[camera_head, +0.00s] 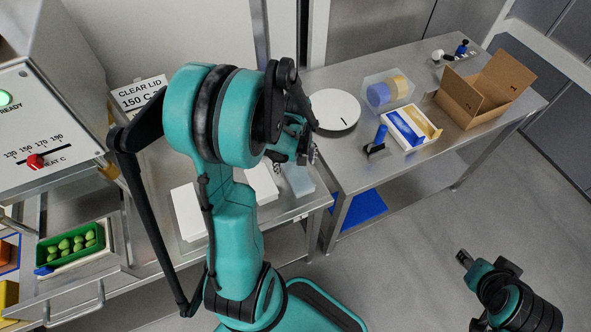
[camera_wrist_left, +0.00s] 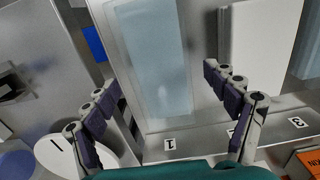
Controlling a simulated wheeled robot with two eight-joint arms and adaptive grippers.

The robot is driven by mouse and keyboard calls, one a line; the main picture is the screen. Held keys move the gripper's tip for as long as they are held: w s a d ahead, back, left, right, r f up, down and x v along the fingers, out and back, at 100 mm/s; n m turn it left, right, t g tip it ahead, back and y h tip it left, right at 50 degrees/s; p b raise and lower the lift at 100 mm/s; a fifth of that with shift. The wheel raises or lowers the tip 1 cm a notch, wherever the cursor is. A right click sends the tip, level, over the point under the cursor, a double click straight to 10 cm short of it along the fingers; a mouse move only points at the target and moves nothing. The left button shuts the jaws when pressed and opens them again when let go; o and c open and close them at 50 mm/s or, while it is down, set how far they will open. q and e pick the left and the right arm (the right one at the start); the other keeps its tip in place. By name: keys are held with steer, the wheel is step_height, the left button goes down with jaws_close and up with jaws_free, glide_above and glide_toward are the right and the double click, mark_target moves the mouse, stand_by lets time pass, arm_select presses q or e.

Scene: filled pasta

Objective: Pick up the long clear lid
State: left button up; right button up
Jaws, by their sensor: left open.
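The long clear lid (camera_head: 298,179) is a flat, pale-blue see-through rectangle lying on the metal table, right of the white flat pieces. In the left wrist view the lid (camera_wrist_left: 158,45) lies lengthwise, above a label marked 1. My left gripper (camera_head: 306,150) is over the lid's far end in the head view. In the left wrist view my left gripper (camera_wrist_left: 160,86) has its fingers wide apart, one on each side of the lid, with nothing between them held. My right gripper (camera_head: 464,259) is low at the right, away from the tables; its jaw opening is unclear.
White flat pieces (camera_head: 188,212) lie beside the lid. A sealing machine (camera_head: 35,130) and a green tray of pasta (camera_head: 72,246) are at left. The right table holds a white disc (camera_head: 335,109), a blue-and-yellow tray (camera_head: 410,128) and an open cardboard box (camera_head: 470,98).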

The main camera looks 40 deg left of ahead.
arm_select(q)
steer(key=c, duration=1)
steer(key=shift+r, duration=0.15)
